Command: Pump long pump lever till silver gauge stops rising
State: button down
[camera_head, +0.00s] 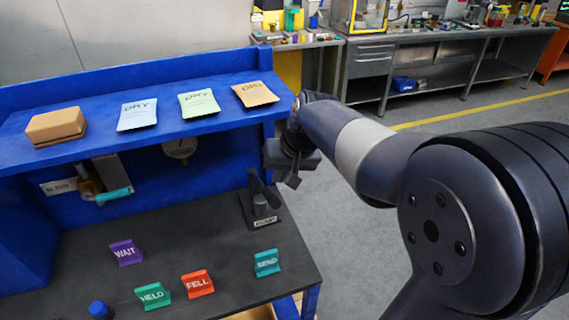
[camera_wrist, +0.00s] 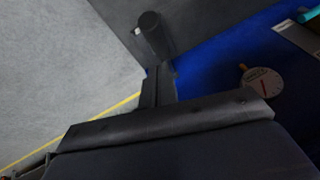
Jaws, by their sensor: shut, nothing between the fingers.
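The dark pump (camera_head: 260,208) stands on a small labelled base at the right end of the black bench top. Its dark lever (camera_head: 257,186) slants up to the left from the body. My gripper (camera_head: 293,181) is shut and empty, above and right of the pump, close to the lever. In the wrist view the shut fingers (camera_wrist: 158,72) point at a dark cylindrical part (camera_wrist: 151,32) of the pump; contact cannot be told. A round pale gauge (camera_head: 181,149) hangs under the blue shelf, partly covered. It also shows in the wrist view with a red needle (camera_wrist: 262,86); its reading is too small.
A blue shelf (camera_head: 150,112) with packets and a tan block overhangs the bench. A teal-handled valve (camera_head: 113,195) sits by a BLEED label at left. WAIT (camera_head: 127,252), HELD (camera_head: 153,296), FELL (camera_head: 198,284) and SEND (camera_head: 267,263) tags stand on the bench. Open floor lies right.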

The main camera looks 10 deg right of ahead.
aim_at(271, 191)
jog(key=shift+x, duration=2.1)
jog(key=shift+s, duration=0.1)
